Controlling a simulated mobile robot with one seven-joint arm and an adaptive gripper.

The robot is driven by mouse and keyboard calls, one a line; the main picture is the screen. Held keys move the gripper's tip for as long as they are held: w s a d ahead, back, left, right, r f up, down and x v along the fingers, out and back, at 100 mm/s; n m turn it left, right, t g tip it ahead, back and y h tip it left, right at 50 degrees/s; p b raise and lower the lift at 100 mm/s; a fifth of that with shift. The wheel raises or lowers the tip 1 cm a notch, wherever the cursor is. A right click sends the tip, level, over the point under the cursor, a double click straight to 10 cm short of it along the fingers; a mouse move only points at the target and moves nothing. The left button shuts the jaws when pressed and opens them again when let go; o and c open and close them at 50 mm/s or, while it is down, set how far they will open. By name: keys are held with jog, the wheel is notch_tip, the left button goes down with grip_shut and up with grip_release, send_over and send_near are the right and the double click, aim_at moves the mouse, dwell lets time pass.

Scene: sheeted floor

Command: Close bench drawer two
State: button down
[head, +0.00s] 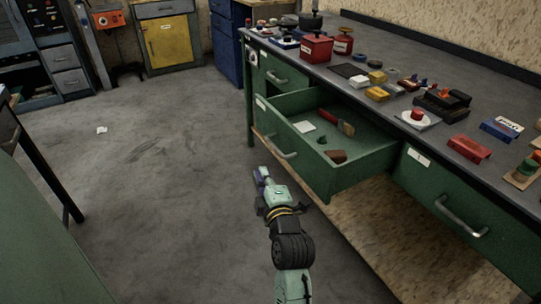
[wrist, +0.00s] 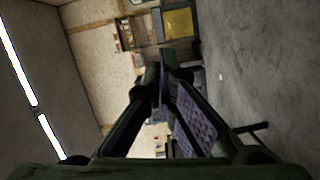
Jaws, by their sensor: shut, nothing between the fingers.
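The green bench drawer (head: 345,180) stands pulled out from the bench, its number label too small to read. Its metal handle (head: 281,147) is on the front panel. Inside lie a white card, a red-handled brush and small brown and dark items. My gripper (head: 261,172) is in front of and below the drawer front in the head view, near the handle with a visible gap. Its fingers (wrist: 167,72) are together and empty in the wrist view. The drawer is not clearly visible in the wrist view.
The bench top (head: 345,70) holds red tins, blocks and several small parts. Another green drawer (head: 460,205) at right is shut, as is one at upper left (head: 284,76). Grey floor (head: 150,170) is open to the left. A dark-legged table (head: 45,165) stands at far left.

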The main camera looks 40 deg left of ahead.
jog(key=w+a+f+p, duration=0.1)
jog(key=w+a+p, duration=0.2)
jog(key=w, duration=0.5)
jog(key=shift+a, duration=0.8)
jog(key=shift+w, duration=0.15)
jog(key=b, duration=2.1)
send_over(337, 147)
jog(key=s, duration=0.1)
jog(key=shift+s+a+f, duration=0.15)
jog(key=shift+a, duration=0.1)
jog(key=shift+w+d+r, duration=0.2)
jog(key=shift+w, duration=0.3)
